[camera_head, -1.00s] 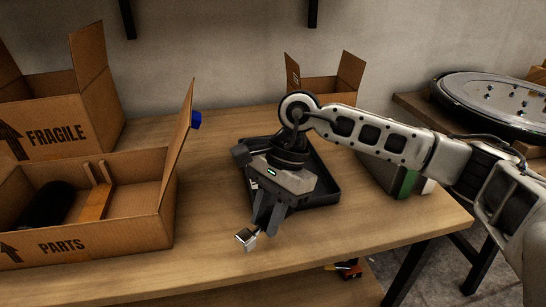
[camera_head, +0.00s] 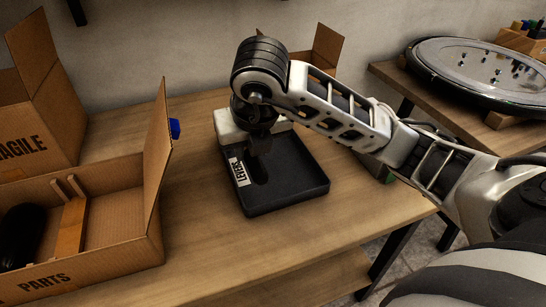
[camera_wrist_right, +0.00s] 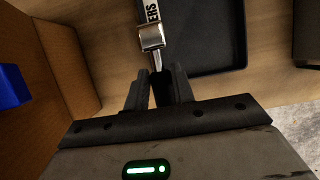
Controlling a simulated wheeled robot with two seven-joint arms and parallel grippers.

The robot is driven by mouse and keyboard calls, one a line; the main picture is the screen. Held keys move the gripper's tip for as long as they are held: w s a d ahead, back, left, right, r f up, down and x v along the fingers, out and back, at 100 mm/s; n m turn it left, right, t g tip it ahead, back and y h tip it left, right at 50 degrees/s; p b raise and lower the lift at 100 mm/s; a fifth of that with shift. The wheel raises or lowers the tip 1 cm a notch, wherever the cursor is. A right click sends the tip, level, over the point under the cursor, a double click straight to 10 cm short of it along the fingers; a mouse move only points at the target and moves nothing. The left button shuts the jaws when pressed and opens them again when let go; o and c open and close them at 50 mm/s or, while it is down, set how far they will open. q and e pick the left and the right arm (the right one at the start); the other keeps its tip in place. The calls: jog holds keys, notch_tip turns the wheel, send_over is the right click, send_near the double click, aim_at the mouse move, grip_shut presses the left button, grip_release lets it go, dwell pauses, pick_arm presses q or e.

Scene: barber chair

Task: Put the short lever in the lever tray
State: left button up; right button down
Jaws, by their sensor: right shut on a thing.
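The short lever (camera_wrist_right: 150,38) shows in the wrist view as a chrome block on a thin shaft with a dark grip. My right gripper (camera_wrist_right: 165,88) is shut on the dark grip, and the chrome end points away from it. The black lever tray (camera_head: 290,180) with a white label lies on the table; it also shows in the wrist view (camera_wrist_right: 205,40). In the head view my right gripper (camera_head: 260,147) is over the back left part of the tray, and the lever is not clearly visible there. In the wrist view the chrome block overlaps the tray's labelled edge. My left gripper is out of view.
An open cardboard parts box (camera_head: 110,250) stands left of the tray, its flap (camera_head: 157,150) raised. A blue item (camera_head: 175,128) shows behind the flap. Another box stands behind the gripper. The table (camera_head: 250,245) is clear in front of the tray.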

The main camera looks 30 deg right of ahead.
jog(key=w+d+f, duration=0.2)
jog(key=d+f, duration=0.1)
jog(key=d, duration=0.3)
send_over(282, 165)
jog(key=s+a, duration=0.1)
jog(key=s, duration=0.1)
notch_tip(282, 165, down, 5)
jog(key=shift+w+f+b, duration=0.1)
jog(key=shift+f+b, duration=0.05)
jog(key=shift+b, duration=0.15)
jog(key=shift+d+f, duration=0.1)
jog(key=shift+f, duration=0.1)
jog(key=f, duration=0.3)
jog(key=shift+w+d+f, duration=0.15)
jog(key=shift+d+f, duration=0.15)
jog(key=shift+f, duration=0.05)
jog(key=c, duration=1.2)
grip_release()
jog(key=shift+c, duration=0.2)
jog(key=shift+o, duration=0.3)
jog(key=shift+r, duration=0.1)
